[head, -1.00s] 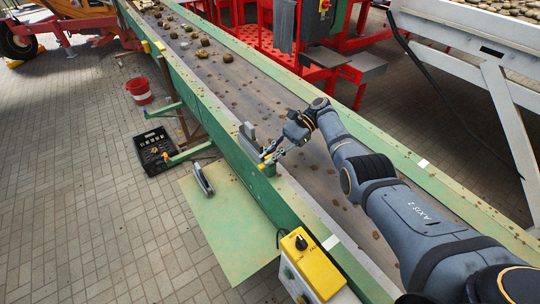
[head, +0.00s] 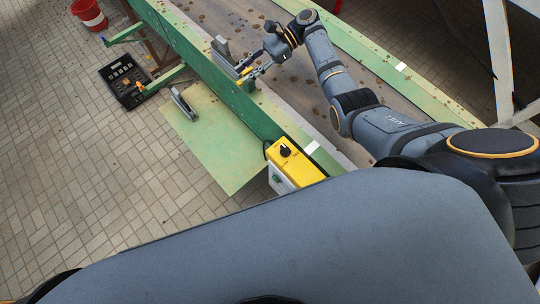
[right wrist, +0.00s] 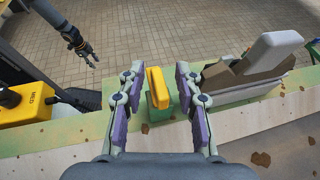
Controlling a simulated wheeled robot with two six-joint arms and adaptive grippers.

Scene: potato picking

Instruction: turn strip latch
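The strip latch is a small yellow lever (right wrist: 156,87) on a green block (right wrist: 160,103) at the belt's edge. In the right wrist view it stands between the two fingers of my right gripper (right wrist: 160,95), which is open with visible gaps on both sides. In the head view the right gripper (head: 255,72) reaches over the belt edge at the yellow lever (head: 244,71), partly covering it. My left gripper (right wrist: 88,55) shows small in the right wrist view, away from the latch over the paving; its finger opening is unclear.
A grey clamp-like piece (right wrist: 255,68) stands beside the latch on the edge. A yellow switch box (head: 292,163) sits nearer on the conveyor side. A black crate (head: 124,80), red bucket (head: 89,14) and green sheet (head: 215,135) are on the floor side.

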